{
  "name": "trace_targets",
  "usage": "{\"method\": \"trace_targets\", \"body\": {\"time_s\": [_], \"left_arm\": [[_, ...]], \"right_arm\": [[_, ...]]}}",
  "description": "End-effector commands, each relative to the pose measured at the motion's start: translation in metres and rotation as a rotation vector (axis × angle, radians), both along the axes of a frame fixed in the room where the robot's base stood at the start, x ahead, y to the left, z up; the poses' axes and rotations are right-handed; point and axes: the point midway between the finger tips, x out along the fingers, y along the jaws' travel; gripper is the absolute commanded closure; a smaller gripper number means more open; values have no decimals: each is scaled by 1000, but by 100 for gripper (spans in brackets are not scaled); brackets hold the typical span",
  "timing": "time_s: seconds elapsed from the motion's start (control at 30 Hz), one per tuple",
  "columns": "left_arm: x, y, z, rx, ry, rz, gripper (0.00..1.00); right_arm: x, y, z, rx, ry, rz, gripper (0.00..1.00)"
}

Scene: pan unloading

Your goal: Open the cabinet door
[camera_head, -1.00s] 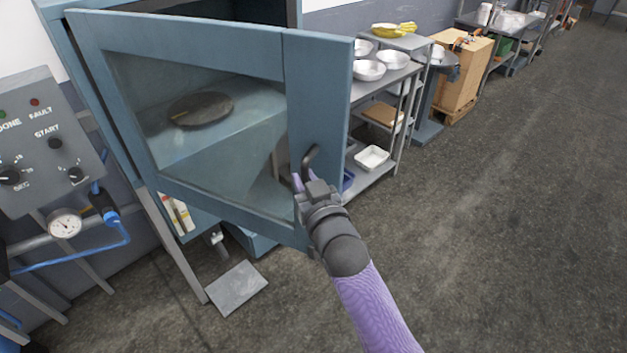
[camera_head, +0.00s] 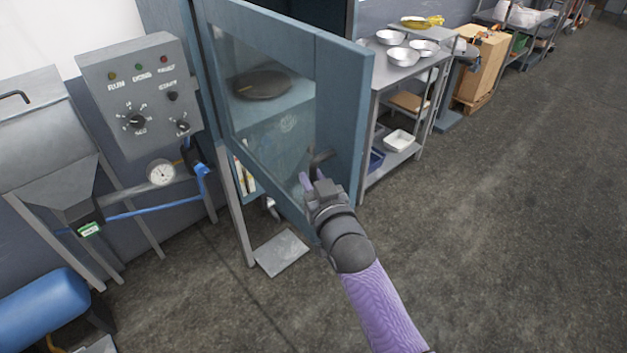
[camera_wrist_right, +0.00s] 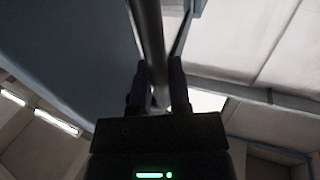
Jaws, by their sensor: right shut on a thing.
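The cabinet door (camera_head: 340,110) is a blue frame with a glass pane and stands ajar, swung out toward me. Through the glass a dark round pan (camera_head: 262,85) shows inside the cabinet. The door's dark handle (camera_head: 321,158) is near its lower right edge. My right gripper (camera_head: 313,178) is at the handle. In the right wrist view the handle bar (camera_wrist_right: 152,45) runs between the fingers of my right gripper (camera_wrist_right: 160,85), which is shut on it. My left gripper is in neither view.
A control panel (camera_head: 140,95) with knobs and a gauge (camera_head: 161,172) stands left of the cabinet. A metal rack (camera_head: 405,75) with bowls stands behind the door at the right. A grey plate (camera_head: 282,252) is near the floor below. The floor at the right is clear.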

Motion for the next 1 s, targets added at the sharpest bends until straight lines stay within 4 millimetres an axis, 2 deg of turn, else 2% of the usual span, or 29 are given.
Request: {"method": "trace_targets", "body": {"time_s": [0.47, 0.5, 0.63, 0.67, 0.9, 1.0], "left_arm": [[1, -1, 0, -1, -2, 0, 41], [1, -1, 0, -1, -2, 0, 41], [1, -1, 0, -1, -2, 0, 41], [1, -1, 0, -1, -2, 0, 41], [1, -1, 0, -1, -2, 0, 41], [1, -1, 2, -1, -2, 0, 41]], "right_arm": [[1, 1, 3, 3, -7, 1, 100], [1, 1, 3, 3, -7, 1, 75], [1, 1, 2, 2, -6, 1, 47], [1, 1, 2, 2, -5, 1, 44], [1, 1, 1, 1, -3, 0, 44], [-5, -2, 1, 1, -3, 0, 44]]}}
